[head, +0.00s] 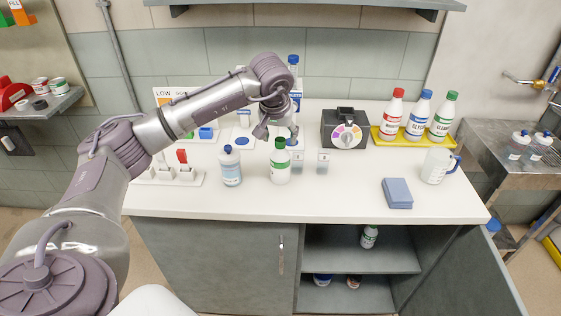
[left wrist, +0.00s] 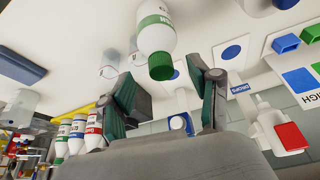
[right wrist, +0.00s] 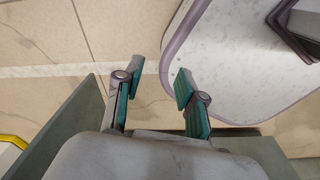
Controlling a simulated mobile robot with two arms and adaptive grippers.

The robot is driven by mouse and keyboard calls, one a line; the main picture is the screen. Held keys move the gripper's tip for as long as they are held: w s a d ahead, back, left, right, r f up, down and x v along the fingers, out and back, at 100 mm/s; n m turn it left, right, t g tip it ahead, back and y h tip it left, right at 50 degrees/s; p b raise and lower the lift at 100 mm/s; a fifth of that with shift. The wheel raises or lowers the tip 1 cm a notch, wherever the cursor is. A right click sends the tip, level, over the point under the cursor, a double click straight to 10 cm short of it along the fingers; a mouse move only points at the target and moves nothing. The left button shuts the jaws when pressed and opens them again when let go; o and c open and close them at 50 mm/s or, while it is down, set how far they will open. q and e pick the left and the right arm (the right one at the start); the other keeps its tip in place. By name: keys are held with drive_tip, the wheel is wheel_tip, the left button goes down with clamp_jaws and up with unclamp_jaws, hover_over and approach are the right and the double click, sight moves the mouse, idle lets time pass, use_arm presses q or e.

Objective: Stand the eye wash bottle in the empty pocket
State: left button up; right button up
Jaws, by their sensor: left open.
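A white bottle with a green cap and green label (head: 280,162) stands upright on the counter. A pale bottle with a blue cap (head: 231,167) stands to its left. I cannot read which is the eye wash bottle. My left gripper (head: 278,132) is open just above and behind the green cap; in the left wrist view the green-capped bottle (left wrist: 156,35) shows beyond the spread fingers (left wrist: 160,78), with nothing held. White panels with blue circles (head: 242,141) lie behind; I cannot tell which pocket is empty. My right gripper (right wrist: 158,75) is open and empty above the floor.
A yellow tray (head: 382,141) holds red-, blue- and green-capped bottles. A dial box (head: 345,129), clear cups (head: 323,163), a blue block (head: 397,193) and a jug (head: 436,166) also occupy the counter. The front middle is clear. A cabinet door (head: 462,270) hangs open below.

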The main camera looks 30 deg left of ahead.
sight(280, 140)
use_arm(q)
drive_tip(key=x, duration=0.3)
drive_tip(key=shift+w+a+f+p, duration=0.1)
drive_tip(key=shift+w+f+p, duration=0.05)
drive_tip(key=shift+f+p, duration=0.15)
drive_tip(key=shift+r, duration=0.1)
clamp_jaws()
